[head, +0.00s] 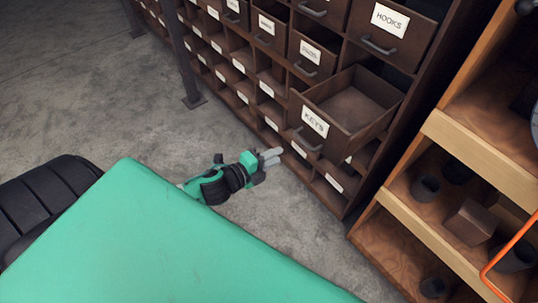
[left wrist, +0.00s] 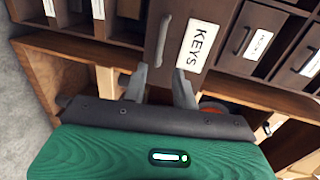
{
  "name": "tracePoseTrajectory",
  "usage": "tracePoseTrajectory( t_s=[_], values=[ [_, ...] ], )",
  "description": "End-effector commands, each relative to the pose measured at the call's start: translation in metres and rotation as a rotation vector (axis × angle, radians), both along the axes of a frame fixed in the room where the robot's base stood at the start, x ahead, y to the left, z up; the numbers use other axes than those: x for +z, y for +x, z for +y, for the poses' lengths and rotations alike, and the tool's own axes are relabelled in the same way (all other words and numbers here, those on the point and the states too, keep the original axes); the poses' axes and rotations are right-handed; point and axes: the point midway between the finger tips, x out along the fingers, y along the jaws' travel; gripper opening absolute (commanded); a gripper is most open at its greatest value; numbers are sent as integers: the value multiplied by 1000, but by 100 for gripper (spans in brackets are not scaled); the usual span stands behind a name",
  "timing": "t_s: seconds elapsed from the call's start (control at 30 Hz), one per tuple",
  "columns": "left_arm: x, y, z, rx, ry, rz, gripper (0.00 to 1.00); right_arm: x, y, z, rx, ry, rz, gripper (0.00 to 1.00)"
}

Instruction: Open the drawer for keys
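The keys drawer (head: 316,122) is a dark brown wooden drawer with a white KEYS label, and in the head view it stands pulled out from the cabinet, its empty inside showing. Its dark bar handle (head: 307,141) is on the front below the label. The drawer front (left wrist: 180,25) and handle (left wrist: 163,42) also show in the left wrist view. My left gripper (head: 271,157) is just in front of and left of the handle, apart from it. In the left wrist view its grey fingers (left wrist: 160,75) are spread with nothing between them. My right gripper is out of view.
The cabinet holds many labelled drawers, with the hooks drawer (head: 390,32) above. A light wooden shelf (head: 445,147) with dark cups and a block stands at the right. A dark post (head: 183,60) stands left. The grey concrete floor (head: 95,95) is clear.

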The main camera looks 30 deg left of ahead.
Motion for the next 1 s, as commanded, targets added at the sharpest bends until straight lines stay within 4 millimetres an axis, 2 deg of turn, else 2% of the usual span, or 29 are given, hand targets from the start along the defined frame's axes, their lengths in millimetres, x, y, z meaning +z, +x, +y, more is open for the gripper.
tracePoseTrajectory(
  t_s=[0.23,0.8,0.87,0.93,1.0],
  values=[
    [3,-12,4,0,1,0,28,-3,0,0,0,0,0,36],
    [2,-12,5,1,-1,2,28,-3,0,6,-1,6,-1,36],
    [-4,-11,7,12,-8,14,28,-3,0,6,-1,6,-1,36],
    [-22,-10,15,40,-27,50,28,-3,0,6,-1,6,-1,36],
    [-53,-8,27,92,-62,112,28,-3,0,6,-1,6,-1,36]
  ],
)
